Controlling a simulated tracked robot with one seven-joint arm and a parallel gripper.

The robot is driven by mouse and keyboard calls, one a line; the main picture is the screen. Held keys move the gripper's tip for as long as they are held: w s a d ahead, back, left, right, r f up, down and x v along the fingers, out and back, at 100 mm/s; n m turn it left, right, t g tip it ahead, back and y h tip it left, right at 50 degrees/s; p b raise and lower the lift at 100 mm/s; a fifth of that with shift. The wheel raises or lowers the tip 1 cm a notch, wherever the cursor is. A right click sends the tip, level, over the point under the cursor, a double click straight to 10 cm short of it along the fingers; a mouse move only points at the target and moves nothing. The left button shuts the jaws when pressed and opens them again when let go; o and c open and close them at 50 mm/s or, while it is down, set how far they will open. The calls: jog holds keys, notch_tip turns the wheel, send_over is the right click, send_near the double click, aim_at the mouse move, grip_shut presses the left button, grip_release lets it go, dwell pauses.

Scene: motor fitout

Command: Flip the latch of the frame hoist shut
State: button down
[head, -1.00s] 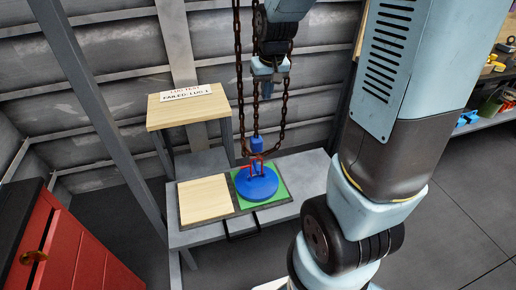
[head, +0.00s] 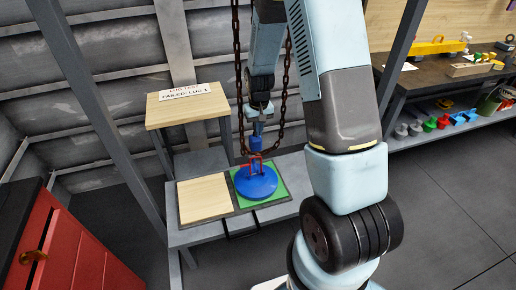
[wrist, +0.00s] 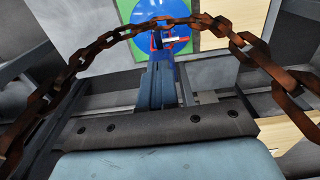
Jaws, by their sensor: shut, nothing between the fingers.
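The frame hoist's rusty chain (head: 237,70) hangs in a loop over the low bench. A small blue block (head: 255,144) hangs at its lower part. Below it, a red part (head: 252,160) stands at a round blue weight (head: 257,184); I cannot tell which piece is the latch. In the wrist view the red part (wrist: 156,42) shows in front of the blue weight (wrist: 140,12), partly hidden by the chain (wrist: 170,21). My gripper (head: 257,128) is shut and empty, pointing down just above the blue block. Its fingers (wrist: 160,68) also show in the wrist view; contact is unclear.
The weight sits on a green pad (head: 281,190) beside a bare wooden board (head: 203,199). A raised wooden stand (head: 188,107) with a label is behind left. A red cabinet (head: 75,255) is front left. A frame post (head: 398,60) and workbench (head: 430,85) are right.

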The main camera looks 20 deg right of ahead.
aim_at(258, 155)
jog(key=shift+f, duration=0.1)
notch_tip(258, 155, down, 10)
jog(key=shift+w+r, duration=0.1)
jog(key=shift+w, duration=0.05)
dwell(0.5)
